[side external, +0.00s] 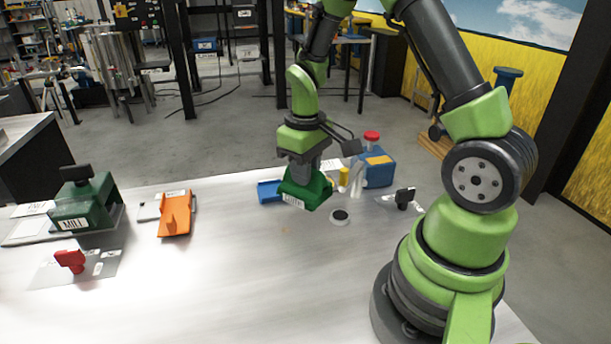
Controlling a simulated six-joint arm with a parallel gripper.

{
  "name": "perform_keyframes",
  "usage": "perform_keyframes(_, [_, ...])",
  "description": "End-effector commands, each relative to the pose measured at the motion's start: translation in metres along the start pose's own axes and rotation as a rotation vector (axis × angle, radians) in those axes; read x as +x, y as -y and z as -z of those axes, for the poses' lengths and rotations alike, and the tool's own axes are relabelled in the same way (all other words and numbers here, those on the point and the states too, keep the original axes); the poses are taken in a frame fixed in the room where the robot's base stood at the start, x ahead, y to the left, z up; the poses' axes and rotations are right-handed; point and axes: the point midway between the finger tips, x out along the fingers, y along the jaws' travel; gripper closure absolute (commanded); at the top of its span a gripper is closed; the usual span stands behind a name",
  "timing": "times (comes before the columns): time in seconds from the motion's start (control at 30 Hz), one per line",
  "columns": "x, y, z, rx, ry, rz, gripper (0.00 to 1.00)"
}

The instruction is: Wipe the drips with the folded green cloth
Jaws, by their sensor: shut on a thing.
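My gripper (304,170) points down over the middle of the table and is shut on the folded green cloth (306,190). The cloth has a white label on its front edge. It seems to hang a little above the table top, but the exact gap cannot be told. A faint small orange-brown spot (283,230) shows on the table in front of the cloth, possibly a drip. Anything under the cloth is hidden.
Left stand a green labelled machine (85,203), a red handle (70,260) and an orange bracket (174,217). Right are a blue red-capped jug (376,170), a yellow cylinder (343,178), a round disc (340,218) and a black knob (405,196). The front-middle table is clear.

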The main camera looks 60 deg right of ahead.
Motion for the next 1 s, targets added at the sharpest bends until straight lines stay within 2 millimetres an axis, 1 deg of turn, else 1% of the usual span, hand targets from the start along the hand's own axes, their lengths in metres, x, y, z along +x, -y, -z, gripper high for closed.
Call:
perform_keyframes(0.43, [0.0, 0.0, 0.001, 0.0, 0.0, 0.0, 1.0])
perform_keyframes(0.47, [0.0, 0.002, 0.002, -0.002, -0.001, 0.0, 1.0])
perform_keyframes(0.6, [0.002, 0.02, 0.017, -0.007, -0.001, -0.001, 1.0])
perform_keyframes(0.7, [0.002, 0.028, 0.022, -0.003, 0.0, -0.001, 1.0])
perform_keyframes(0.87, [0.007, 0.027, 0.022, 0.0, 0.002, 0.0, 1.0])
perform_keyframes(1.0, [0.017, 0.027, 0.022, 0.001, 0.003, 0.0, 1.0])
